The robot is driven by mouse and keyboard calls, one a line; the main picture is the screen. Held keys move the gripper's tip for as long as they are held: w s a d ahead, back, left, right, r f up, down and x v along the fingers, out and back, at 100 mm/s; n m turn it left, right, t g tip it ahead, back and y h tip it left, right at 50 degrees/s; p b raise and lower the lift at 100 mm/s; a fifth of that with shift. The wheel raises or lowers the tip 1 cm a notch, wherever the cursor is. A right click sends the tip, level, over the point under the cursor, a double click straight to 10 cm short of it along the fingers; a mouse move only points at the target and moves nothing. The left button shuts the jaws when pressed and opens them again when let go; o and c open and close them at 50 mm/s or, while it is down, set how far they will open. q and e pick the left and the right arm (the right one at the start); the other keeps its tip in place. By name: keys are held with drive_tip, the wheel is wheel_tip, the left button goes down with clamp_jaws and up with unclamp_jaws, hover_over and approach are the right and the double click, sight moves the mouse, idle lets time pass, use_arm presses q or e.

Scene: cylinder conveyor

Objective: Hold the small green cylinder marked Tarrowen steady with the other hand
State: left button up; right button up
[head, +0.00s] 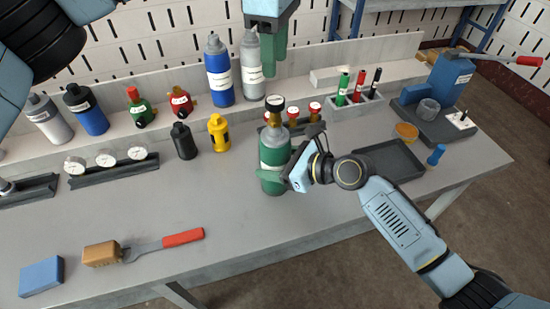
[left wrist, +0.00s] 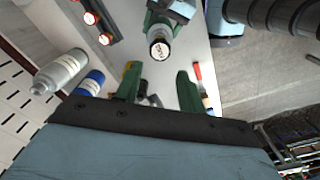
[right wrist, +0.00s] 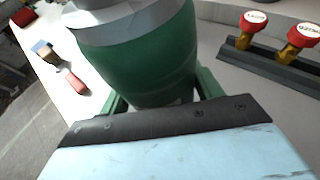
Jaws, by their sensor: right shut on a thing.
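The small green cylinder (head: 274,148) stands upright on the bench, with a white band, a brass neck and a black cap on top; its lettering is too small to read. My right gripper (head: 283,178) is shut around its lower body from the right. The green body fills the top of the right wrist view (right wrist: 140,60), between the fingers. My left gripper (head: 272,68) is above and behind the cylinder, fingers pointing down, open and empty. The left wrist view shows the cylinder's cap (left wrist: 160,49) beyond the spread fingers, apart from them.
A blue cylinder (head: 219,78) and a grey cylinder (head: 251,75) stand on the back ledge near my left gripper. Red-topped valves (head: 314,109) stand just behind the green cylinder. A yellow fitting (head: 218,132) is to its left.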

sight(276, 119)
use_arm(q)
drive_tip(key=o, duration=0.3)
drive_tip(key=shift+o, duration=0.2)
drive_tip(key=m, duration=0.4)
drive_tip(key=shift+f, duration=0.15)
drive_tip(key=m, duration=0.4)
drive_tip(key=shift+f+m, duration=0.2)
drive_tip(key=shift+m, duration=0.1)
drive_tip(key=shift+f+m, duration=0.3)
drive_tip(key=shift+f, duration=0.05)
wheel_tip(276, 119, down, 11)
drive_tip(key=shift+f, duration=0.2)
drive_tip(key=c, duration=1.2)
drive_tip(key=n, duration=0.6)
drive_tip(key=shift+c, duration=0.2)
